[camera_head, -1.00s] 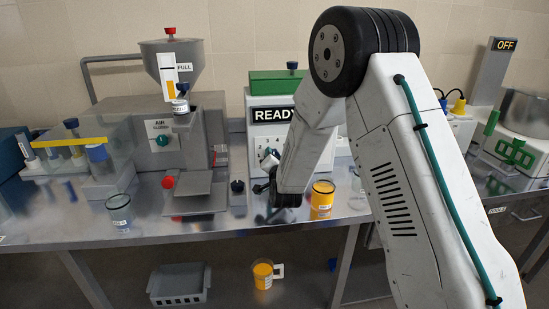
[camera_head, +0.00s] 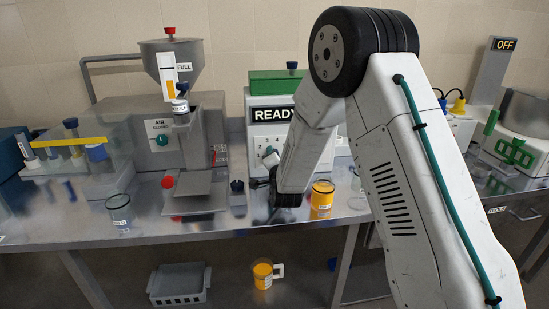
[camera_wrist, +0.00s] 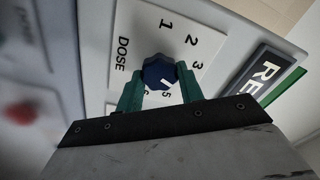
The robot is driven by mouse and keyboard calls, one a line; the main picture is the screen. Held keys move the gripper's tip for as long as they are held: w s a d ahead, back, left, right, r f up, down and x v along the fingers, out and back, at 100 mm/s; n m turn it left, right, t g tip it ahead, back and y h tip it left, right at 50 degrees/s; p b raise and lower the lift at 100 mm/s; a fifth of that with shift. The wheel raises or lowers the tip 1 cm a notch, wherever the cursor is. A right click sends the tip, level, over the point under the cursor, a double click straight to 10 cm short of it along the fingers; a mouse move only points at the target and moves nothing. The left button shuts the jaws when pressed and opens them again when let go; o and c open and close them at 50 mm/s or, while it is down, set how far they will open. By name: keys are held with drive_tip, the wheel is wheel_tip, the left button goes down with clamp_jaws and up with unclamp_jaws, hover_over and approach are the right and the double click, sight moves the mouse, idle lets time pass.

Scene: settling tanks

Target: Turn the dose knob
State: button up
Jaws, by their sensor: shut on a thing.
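The dose knob (camera_wrist: 158,70) is dark blue and sits on a white dial plate (camera_wrist: 125,30) marked DOSE with numbers around it. In the wrist view my gripper (camera_wrist: 160,85) has its two green fingers on either side of the knob, shut on it. A pale mark on the knob points toward the lower right, near the 5. The 4 is hidden, apparently by a finger. In the head view the dial is on the front of the READY machine (camera_head: 270,115). My gripper (camera_head: 268,165) is at its front, and the knob is largely hidden there.
An orange-filled jar (camera_head: 321,200) stands right beside my forearm. A clear beaker (camera_head: 119,210) and a hopper machine (camera_head: 170,140) are to the left. A grey basket (camera_head: 178,285) and an orange mug (camera_head: 263,275) are below the bench.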

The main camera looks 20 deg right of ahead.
drive_tip(key=o, duration=1)
drive_tip(key=shift+s, duration=0.1)
drive_tip(key=s+a, duration=0.1)
drive_tip(key=s, duration=0.6)
drive_tip(key=shift+s, duration=0.3)
